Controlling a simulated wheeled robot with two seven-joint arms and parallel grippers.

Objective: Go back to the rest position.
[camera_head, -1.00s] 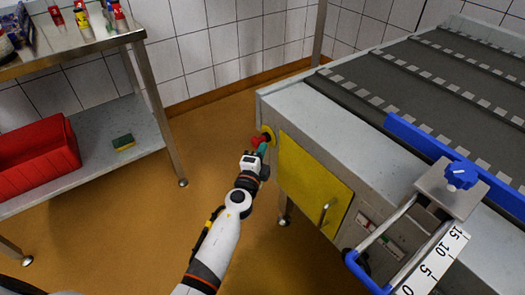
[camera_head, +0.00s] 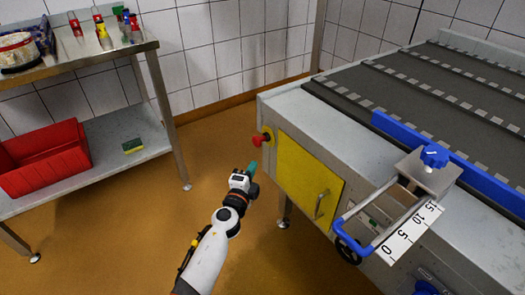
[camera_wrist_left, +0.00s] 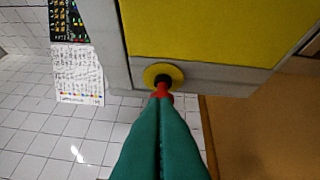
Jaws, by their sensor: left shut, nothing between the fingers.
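My left gripper (camera_head: 252,167) is in the head view, in front of the machine's near left corner. Its green fingers are shut with nothing between them, and they also fill the lower middle of the left wrist view (camera_wrist_left: 162,135). A red emergency button (camera_head: 257,140) on a yellow plate sits on the machine's side. In the head view the fingertips are apart from it. In the wrist view the button (camera_wrist_left: 164,98) shows just beyond the fingertips, partly hidden by them. My right gripper is in neither view.
The conveyor machine (camera_head: 300,110) with a yellow door (camera_head: 305,180) and a blue-handled guide (camera_head: 350,225) stands at the right. A steel shelf table (camera_head: 110,60) with a red crate (camera_head: 45,165) and a sponge (camera_head: 132,145) stands at the left. Open floor (camera_head: 130,230) lies between.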

